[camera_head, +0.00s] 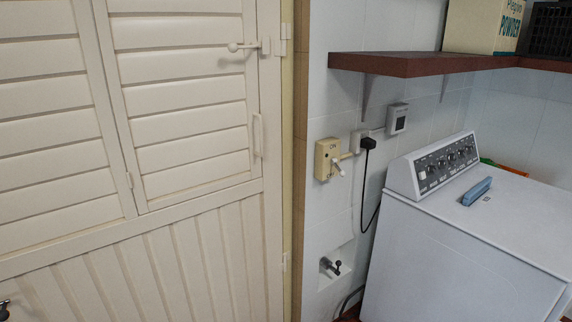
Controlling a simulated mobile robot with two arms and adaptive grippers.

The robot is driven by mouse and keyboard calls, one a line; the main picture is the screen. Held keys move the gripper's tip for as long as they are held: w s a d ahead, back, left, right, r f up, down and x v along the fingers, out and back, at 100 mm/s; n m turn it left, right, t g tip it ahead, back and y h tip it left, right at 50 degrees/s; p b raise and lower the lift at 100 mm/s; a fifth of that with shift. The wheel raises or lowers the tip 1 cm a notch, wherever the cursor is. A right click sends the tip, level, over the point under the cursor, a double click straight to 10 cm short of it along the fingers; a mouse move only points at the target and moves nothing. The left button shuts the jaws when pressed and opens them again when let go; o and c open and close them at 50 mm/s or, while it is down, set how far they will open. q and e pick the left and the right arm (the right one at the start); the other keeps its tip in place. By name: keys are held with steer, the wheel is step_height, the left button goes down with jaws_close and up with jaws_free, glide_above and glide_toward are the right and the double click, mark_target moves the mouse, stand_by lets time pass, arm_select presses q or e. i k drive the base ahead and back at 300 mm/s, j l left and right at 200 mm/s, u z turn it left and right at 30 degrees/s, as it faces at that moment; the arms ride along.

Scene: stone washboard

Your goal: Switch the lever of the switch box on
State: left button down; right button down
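The switch box (327,158) is a small cream box on the white tiled wall, just right of the door frame. The word ON shows near its top. Its pale lever (338,170) sticks out from the lower part of its right side and points downward, away from the ON mark. Neither of my grippers can be made out. A small dark shape (4,311) is cut off at the lower left edge; I cannot tell what it is.
A louvred cream door (190,235) fills the left. A black plug (369,143) with a hanging cord is right of the box, beside a grey wall unit (397,119). A red-brown shelf (420,64) juts out above; a washing machine (460,250) stands right. A tap (331,267) is below.

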mark_target(334, 162)
steer(key=i+j+z, duration=0.15)
steer(key=i, duration=0.4)
steer(key=i+j+z, duration=0.15)
steer(key=i+j, duration=0.15)
steer(key=i, duration=0.25)
steer(key=i+j+z, duration=0.15)
steer(key=i+j, duration=0.15)
steer(key=i, duration=0.2)
steer(key=i+j+z, duration=0.1)
steer(key=i+j, duration=0.3)
steer(key=i, duration=0.15)
